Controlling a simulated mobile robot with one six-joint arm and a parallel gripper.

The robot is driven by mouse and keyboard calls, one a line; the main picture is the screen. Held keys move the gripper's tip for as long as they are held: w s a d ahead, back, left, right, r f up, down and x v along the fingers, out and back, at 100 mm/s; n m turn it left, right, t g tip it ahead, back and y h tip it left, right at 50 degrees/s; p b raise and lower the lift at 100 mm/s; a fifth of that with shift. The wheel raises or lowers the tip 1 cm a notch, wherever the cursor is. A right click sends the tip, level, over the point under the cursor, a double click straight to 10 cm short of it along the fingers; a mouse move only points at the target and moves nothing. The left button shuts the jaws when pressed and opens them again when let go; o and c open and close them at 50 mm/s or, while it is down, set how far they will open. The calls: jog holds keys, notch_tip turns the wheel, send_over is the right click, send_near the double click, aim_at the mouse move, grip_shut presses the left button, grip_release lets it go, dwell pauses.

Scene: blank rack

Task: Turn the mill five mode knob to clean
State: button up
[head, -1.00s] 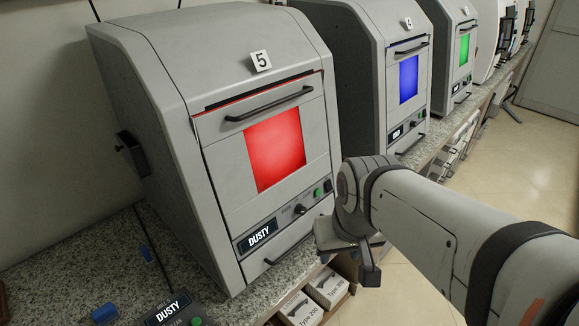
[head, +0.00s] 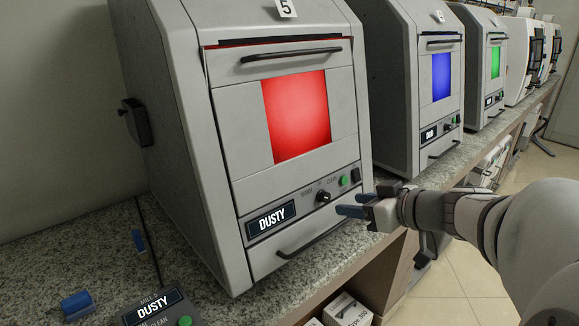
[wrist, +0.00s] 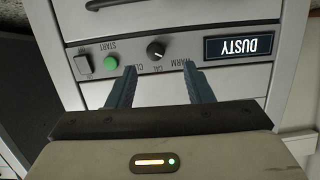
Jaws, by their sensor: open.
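Mill five (head: 226,130) is a grey cabinet with a red-lit window and a label "5" at its top. My gripper (head: 352,203) is open and empty, just in front of the panel near the knob. In the wrist view its blue fingers (wrist: 162,84) straddle the knob's line, apart from it.
A handle bar (head: 312,240) runs below the panel. A small control box (head: 160,308) reading DUSTY and a blue object (head: 77,305) lie on the granite counter (head: 75,250). Mill four (head: 412,120) stands to the right.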

aim_at(328, 198)
jog(key=x, duration=0.7)
jog(key=shift+w+d, duration=0.1)
jog(key=shift+w, duration=0.5)
jog(key=c, duration=0.9)
jog(key=shift+d, duration=0.2)
jog(key=shift+c, duration=0.4)
jog(key=shift+s+a, duration=0.1)
jog(key=shift+b, duration=0.3)
